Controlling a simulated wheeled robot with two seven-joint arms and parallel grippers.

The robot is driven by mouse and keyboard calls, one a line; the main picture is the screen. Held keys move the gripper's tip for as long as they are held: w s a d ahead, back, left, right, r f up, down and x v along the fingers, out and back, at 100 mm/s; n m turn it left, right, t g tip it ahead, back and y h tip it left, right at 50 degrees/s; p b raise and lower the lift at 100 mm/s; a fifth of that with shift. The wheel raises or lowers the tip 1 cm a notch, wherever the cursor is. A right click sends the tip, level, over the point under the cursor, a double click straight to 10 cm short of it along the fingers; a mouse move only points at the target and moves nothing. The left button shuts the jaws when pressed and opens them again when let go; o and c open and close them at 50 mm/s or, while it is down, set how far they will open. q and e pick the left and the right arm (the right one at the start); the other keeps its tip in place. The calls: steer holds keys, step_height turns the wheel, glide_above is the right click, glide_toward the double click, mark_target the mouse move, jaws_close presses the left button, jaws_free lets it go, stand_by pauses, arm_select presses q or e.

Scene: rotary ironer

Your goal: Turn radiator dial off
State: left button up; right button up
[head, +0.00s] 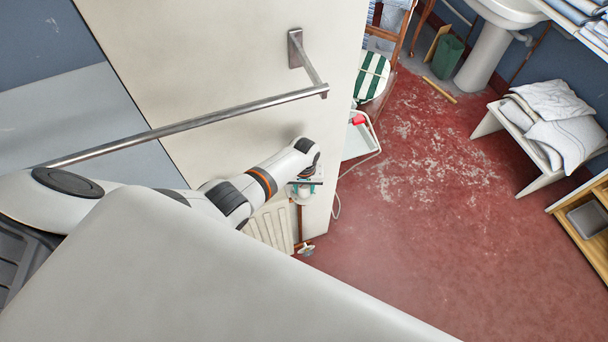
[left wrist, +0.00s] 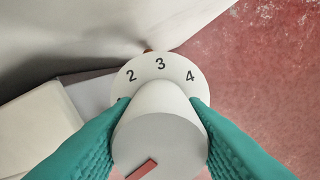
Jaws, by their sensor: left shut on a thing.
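The radiator dial (left wrist: 160,135) is a white round knob with a red mark on its face, at the bottom of the left wrist view. A white disc (left wrist: 160,68) behind it shows the numbers 2, 3 and 4; the rest of the scale is hidden. The green fingers of my left gripper (left wrist: 159,112) are shut on the knob, one on each side. In the head view, my left gripper (head: 304,184) is small and low beside the wall end, at the top of the cream radiator (head: 270,224). My right gripper is out of view.
A metal rail (head: 200,122) runs along the wall above my left arm. A pipe valve (head: 305,249) sits at the radiator's foot. A low bench with folded cloths (head: 550,118) stands at right. The red floor (head: 430,220) between is mostly clear.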

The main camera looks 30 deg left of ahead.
arm_select(q)
steer(key=shift+w, duration=0.1)
steer(key=o, duration=1)
steer(key=shift+r, duration=0.15)
steer(key=shift+r, duration=0.3)
step_height(320, 180, up, 11)
steer(key=p, duration=0.1)
steer(key=shift+r, duration=0.1)
